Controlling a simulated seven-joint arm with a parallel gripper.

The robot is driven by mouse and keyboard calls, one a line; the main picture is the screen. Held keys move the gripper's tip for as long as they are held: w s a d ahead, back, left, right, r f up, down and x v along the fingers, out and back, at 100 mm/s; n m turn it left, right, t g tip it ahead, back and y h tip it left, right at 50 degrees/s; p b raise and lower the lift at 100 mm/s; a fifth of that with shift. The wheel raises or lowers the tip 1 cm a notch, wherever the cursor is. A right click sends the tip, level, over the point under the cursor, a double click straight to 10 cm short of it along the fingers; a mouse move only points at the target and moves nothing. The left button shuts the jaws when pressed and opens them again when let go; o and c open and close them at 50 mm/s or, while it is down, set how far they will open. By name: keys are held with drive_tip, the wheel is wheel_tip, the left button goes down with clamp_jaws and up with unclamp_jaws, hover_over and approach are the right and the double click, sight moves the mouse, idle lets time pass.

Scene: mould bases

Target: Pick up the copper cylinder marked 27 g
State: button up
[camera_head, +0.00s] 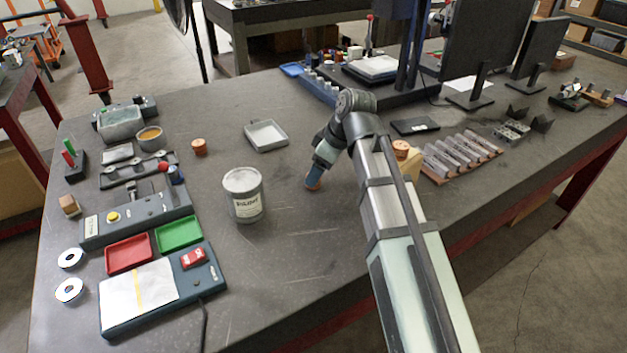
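A short copper cylinder (199,148) stands upright on the dark bench, left of the centre. Another copper-coloured cylinder (401,149) shows partly behind my arm on the right. My gripper (314,182) points down at the bench, right of the paint can. A small copper-coloured patch shows at its fingertips; I cannot tell if it is a cylinder between them or how wide the fingers are. The marks on the cylinders are too small to read, so I cannot tell which one says 27 g.
A white paint can (244,196) stands left of my gripper. A shallow grey tray (266,136) lies behind it. A scale-like device (205,279) and red (129,254) and green (178,234) trays fill the left front. Metal bars on a wooden board (447,178) lie right of my arm.

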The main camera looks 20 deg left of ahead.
drive_tip(key=shift+x, duration=1.35)
clamp_jaws()
